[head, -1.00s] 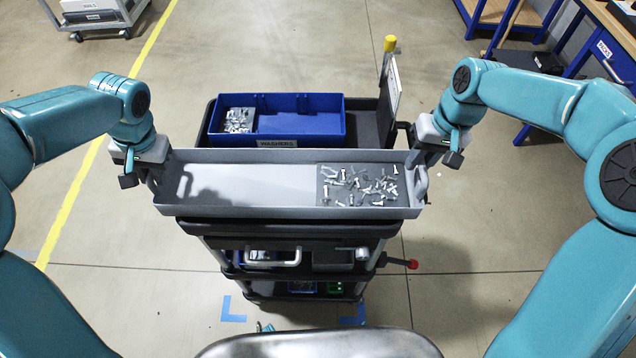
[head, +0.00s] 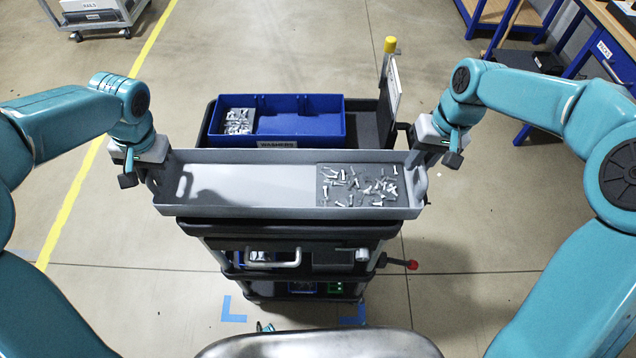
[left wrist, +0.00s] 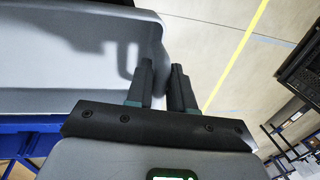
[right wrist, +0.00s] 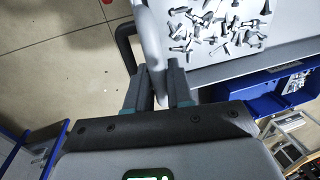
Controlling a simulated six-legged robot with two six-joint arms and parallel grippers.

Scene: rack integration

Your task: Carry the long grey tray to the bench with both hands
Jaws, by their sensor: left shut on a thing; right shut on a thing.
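The long grey tray (head: 250,185) is held level above the black cart, with loose screws (head: 358,187) lying on a mat at its right end. My left gripper (head: 146,176) is shut on the tray's left end wall, which also shows in the left wrist view (left wrist: 75,60). My right gripper (head: 425,164) is shut on the tray's right end wall. In the right wrist view, the fingers (right wrist: 160,80) pinch the tray's rim beside the screws. The left part of the tray floor is empty. The bench is not clearly identifiable; a blue-framed table (head: 610,50) stands at the upper right.
The black cart (head: 290,228) stands under the tray, carrying a blue washers bin (head: 300,120) behind it and an upright board (head: 395,85) with a yellow-topped post. A red-tipped lever (head: 412,264) sticks out at its right.

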